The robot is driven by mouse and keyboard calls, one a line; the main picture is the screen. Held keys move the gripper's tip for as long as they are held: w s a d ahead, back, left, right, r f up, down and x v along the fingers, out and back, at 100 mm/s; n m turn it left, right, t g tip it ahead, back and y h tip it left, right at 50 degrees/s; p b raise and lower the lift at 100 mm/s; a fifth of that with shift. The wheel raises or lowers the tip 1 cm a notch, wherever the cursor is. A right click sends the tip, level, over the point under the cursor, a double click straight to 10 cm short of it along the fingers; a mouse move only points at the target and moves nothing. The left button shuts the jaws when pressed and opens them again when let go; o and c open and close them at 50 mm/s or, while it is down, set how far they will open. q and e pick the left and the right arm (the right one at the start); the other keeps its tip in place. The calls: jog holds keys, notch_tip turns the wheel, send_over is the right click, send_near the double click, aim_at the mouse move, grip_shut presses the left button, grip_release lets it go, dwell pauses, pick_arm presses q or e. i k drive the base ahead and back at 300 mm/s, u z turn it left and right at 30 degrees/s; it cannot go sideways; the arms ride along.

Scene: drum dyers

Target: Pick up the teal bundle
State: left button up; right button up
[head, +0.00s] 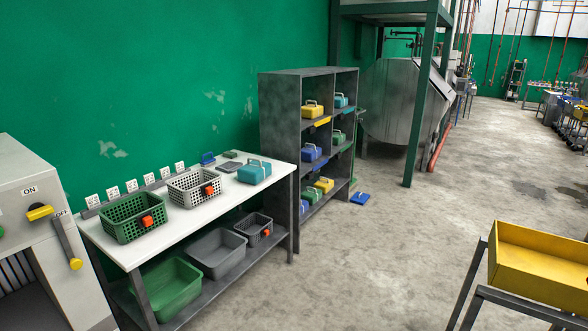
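A teal bundle (254,173) with a handle-like loop on top sits on the right end of the white-topped table (195,219). A second teal bundle (341,101) sits in an upper compartment of the grey shelf unit (281,113). Neither of my grippers is in view.
A green basket (125,229) and a grey basket (185,201) stand on the table, with bins (165,298) on its lower shelf. A machine (35,185) is at left, a yellow tray (535,291) at right. A blue item (360,198) lies on the floor. The middle floor is clear.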

aim_at(255, 171)
jog(key=z, duration=0.65)
jog(key=i, duration=3.8)
jog(key=u, duration=1.8)
jog(key=i, duration=0.95)
jog(key=u, duration=0.75)
